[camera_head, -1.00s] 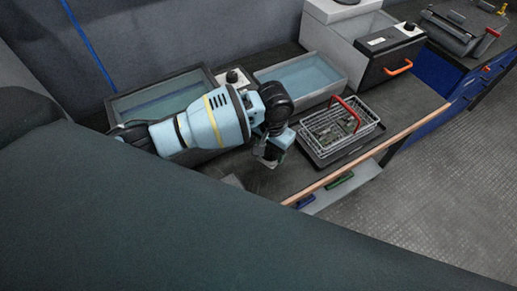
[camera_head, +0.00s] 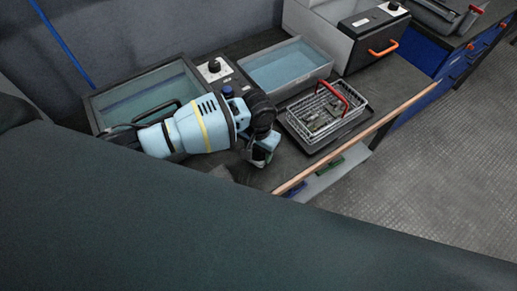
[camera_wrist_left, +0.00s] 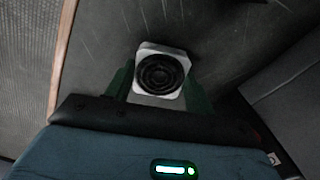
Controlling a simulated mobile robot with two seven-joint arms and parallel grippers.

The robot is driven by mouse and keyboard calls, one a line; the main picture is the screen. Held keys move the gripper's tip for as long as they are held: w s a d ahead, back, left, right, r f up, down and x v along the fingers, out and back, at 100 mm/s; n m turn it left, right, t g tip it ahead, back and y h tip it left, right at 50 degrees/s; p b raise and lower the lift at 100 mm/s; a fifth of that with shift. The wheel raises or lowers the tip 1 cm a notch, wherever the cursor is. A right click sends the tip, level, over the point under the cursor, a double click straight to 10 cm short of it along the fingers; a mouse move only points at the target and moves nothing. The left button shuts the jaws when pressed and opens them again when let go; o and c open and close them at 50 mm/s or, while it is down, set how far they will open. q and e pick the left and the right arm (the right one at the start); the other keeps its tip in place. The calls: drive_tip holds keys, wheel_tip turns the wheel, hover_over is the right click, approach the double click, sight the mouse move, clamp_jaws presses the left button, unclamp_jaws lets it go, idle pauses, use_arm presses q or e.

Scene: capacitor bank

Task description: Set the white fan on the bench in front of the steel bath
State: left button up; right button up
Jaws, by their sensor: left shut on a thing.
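The white fan (camera_wrist_left: 160,72), a square white frame with a dark round grille, sits between the green fingers of my left gripper (camera_wrist_left: 158,88) in the left wrist view. The gripper is shut on it, over the dark bench top. In the head view my left gripper (camera_head: 262,153) is low over the bench (camera_head: 285,168), left of the wire basket and in front of the baths; the fan is too small and covered to make out there. The steel bath (camera_head: 300,85), light grey with clear liquid, stands at the back of the bench. My right gripper is not in view.
A wire basket (camera_head: 348,118) with a red handle sits on a dark tray, right of my gripper. A dark-framed bath (camera_head: 95,112) stands behind my left arm. A dark box with an orange handle (camera_head: 383,48) is at back right. The bench's wooden front edge (camera_head: 350,140) is close.

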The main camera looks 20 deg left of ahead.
sight(259, 153)
use_arm(q)
drive_tip(key=shift+f, duration=0.1)
drive_tip(key=o, duration=1)
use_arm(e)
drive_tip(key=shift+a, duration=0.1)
use_arm(q)
wheel_tip(259, 153, up, 12)
drive_tip(key=p, duration=0.2)
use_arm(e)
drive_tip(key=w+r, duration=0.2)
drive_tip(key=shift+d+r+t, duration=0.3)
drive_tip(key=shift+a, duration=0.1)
use_arm(q)
drive_tip(key=shift+s, duration=0.1)
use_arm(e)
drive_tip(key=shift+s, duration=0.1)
